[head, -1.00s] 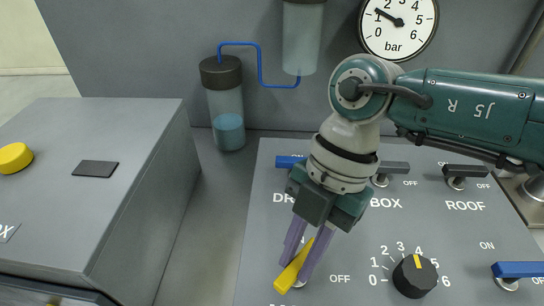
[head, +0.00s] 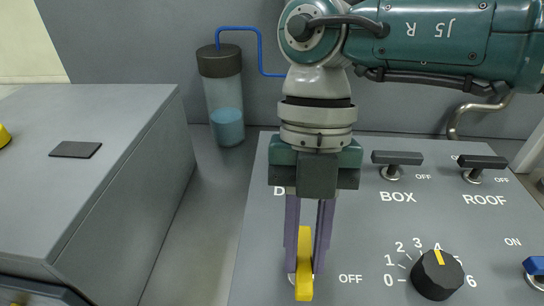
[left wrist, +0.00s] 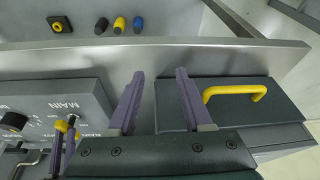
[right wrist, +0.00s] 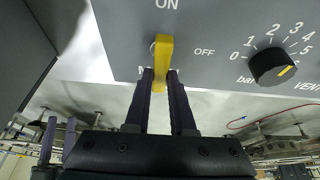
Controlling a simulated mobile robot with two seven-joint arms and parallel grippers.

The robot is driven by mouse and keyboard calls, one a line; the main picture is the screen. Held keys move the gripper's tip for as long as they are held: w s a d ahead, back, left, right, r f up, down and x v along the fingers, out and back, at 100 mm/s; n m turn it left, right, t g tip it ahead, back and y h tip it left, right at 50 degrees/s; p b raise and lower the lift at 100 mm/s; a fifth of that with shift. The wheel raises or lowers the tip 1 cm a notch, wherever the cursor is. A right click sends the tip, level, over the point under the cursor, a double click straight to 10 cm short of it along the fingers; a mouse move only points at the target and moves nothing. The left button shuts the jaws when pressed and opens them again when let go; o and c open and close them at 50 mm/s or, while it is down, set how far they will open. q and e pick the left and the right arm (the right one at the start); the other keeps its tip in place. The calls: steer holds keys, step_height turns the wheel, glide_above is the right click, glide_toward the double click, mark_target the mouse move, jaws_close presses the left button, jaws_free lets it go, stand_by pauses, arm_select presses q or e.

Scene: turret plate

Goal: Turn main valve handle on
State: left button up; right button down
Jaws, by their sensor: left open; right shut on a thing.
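The yellow main valve handle (head: 304,285) is on the grey panel, with its long axis near upright in the head view. My right gripper (head: 305,255) is shut on it from above, one purple finger on each side. In the right wrist view the handle (right wrist: 165,50) points up toward the ON mark, and OFF is to its right. The fingers hide most of the label below. My left gripper (left wrist: 160,74) is open and empty in the left wrist view, near a drawer front with a yellow pull, and is not in the head view.
A black knob (head: 437,274) with a number scale is right of the handle. BOX (head: 397,158) and ROOF (head: 482,162) levers are behind it. A grey cabinet (head: 150,150) stands at left, and a cylinder with blue liquid (head: 227,125) stands behind.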

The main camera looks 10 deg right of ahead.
stand_by(0.4)
steer(key=c, duration=0.8)
jaws_free()
steer(key=shift+o, duration=0.2)
steer(key=shift+w+r, duration=0.2)
steer(key=shift+r, duration=0.1)
steer(key=b+v, duration=0.2)
steer(key=v, duration=0.7)
steer(key=shift+r, duration=0.15)
steer(key=shift+s, duration=0.1)
